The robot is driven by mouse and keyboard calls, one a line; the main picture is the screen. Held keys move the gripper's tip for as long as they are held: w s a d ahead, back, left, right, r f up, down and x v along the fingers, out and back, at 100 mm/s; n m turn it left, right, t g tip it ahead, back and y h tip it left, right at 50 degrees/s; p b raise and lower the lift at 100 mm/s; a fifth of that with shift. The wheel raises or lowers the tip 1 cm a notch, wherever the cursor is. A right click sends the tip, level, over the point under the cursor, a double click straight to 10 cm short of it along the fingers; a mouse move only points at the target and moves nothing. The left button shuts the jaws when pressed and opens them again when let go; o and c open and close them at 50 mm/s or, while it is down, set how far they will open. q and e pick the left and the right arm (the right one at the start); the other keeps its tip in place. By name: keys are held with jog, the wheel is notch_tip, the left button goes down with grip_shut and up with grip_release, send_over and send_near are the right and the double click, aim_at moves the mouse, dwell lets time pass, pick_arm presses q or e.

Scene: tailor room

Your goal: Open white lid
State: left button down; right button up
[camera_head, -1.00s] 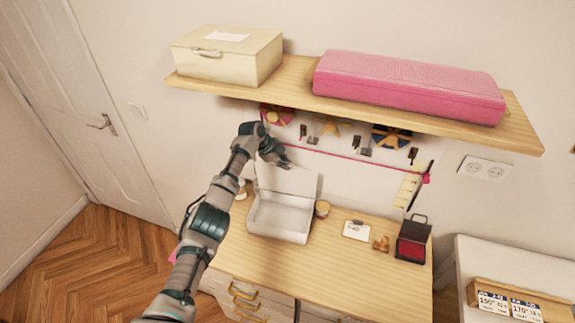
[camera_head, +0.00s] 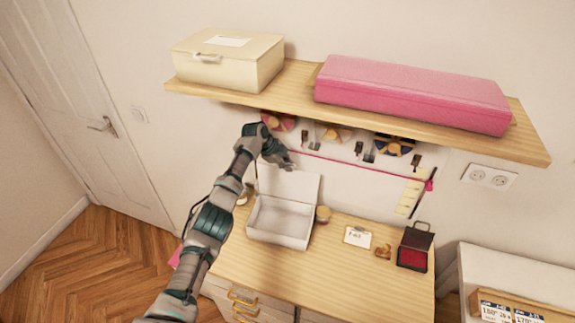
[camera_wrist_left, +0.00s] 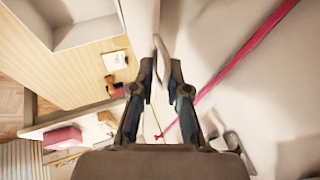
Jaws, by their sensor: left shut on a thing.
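A white box (camera_head: 280,222) stands on the wooden desk with its white lid (camera_head: 290,184) raised upright along its back edge. The box looks empty inside. My left gripper (camera_head: 284,161) is at the top edge of the lid, below the shelf. In the left wrist view, the gripper (camera_wrist_left: 160,88) is shut on the lid, whose thin pale edge (camera_wrist_left: 161,58) shows between the fingers. Part of the box (camera_wrist_left: 88,38) shows at the upper left there. My right gripper is not in view.
A wooden shelf (camera_head: 290,100) with a cream box (camera_head: 228,62) and a pink case (camera_head: 412,95) hangs above. The desk's front is clear.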

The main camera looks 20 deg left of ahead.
pick_arm(q)
jog(key=shift+s+a+f, duration=0.1)
jog(key=shift+f, duration=0.3)
jog(key=c, duration=1.3)
grip_release()
jog(key=shift+w+a+f, duration=0.1)
jog(key=shift+w, duration=0.35)
jog(key=v, duration=1.1)
jog(key=shift+a+r, duration=0.25)
jog(key=shift+r, duration=0.1)
